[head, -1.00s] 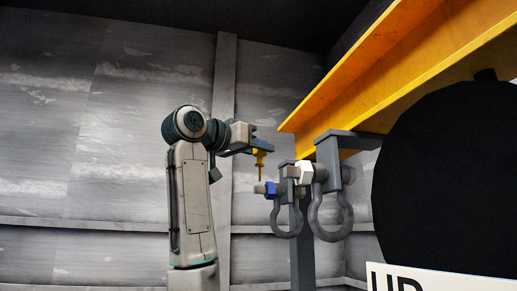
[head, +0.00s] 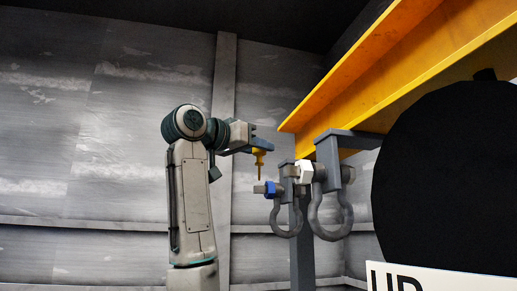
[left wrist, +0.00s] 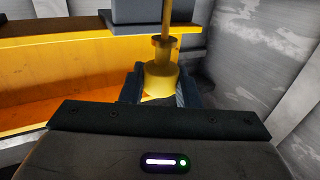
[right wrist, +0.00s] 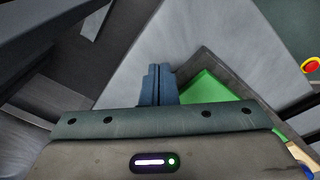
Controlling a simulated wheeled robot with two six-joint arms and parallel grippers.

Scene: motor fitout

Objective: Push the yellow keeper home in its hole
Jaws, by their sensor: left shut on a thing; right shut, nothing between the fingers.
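The yellow keeper (head: 258,158) hangs from my left gripper (head: 257,151), its thin pin pointing down. In the left wrist view, the keeper (left wrist: 161,76) shows its collar and stem between the dark fingers of the left gripper (left wrist: 160,92), which are shut on it. In the head view, the pin tip is just above the left end of a grey bolt (head: 259,189) with a blue nut (head: 270,189), apart from it. The keeper's hole is too small to make out. My right gripper (right wrist: 157,85) is shut and empty in the right wrist view.
Two grey shackles (head: 287,230) hang at the right of the keeper, with a white nut (head: 305,172) between them. A yellow beam (head: 350,80) runs overhead, and a large black disc (head: 445,180) fills the right. A green surface (right wrist: 205,88) lies beside the right gripper.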

